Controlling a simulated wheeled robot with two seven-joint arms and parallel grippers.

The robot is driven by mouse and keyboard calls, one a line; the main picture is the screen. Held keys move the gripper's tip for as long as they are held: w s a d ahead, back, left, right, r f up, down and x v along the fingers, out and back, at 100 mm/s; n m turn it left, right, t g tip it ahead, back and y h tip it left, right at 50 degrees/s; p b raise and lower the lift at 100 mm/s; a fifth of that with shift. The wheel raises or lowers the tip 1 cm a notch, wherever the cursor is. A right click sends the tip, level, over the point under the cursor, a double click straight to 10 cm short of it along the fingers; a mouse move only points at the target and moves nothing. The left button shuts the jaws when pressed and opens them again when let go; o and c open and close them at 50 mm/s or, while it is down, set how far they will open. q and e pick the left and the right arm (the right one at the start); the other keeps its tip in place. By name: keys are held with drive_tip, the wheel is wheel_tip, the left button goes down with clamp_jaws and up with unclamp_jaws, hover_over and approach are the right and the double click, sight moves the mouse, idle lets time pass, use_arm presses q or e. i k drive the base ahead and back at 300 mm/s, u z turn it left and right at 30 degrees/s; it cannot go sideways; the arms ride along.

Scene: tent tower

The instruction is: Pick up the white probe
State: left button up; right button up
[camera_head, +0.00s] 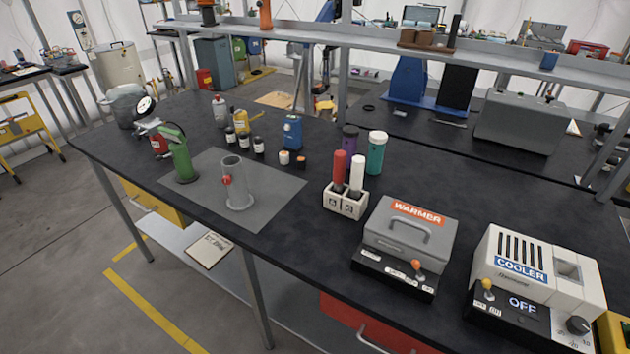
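The white probe (357,174) stands upright in the right slot of a small white two-slot holder (345,202) on the dark workbench. A red probe (339,170) stands upright beside it in the left slot. The lower ends of both probes are hidden inside the holder. The holder is left of the grey box marked WARMER (409,234). Neither of my grippers shows in the head view.
A purple container (350,139) and a teal, white-lidded one (376,153) stand just behind the probes. The white COOLER (532,270), reading OFF, is at the right. A grey mat (270,192) holds a clear cylinder (237,184).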

sight(357, 172)
drive_tip(key=u, duration=0.75)
drive_tip(key=k, duration=1.05)
drive_tip(key=z, duration=1.75)
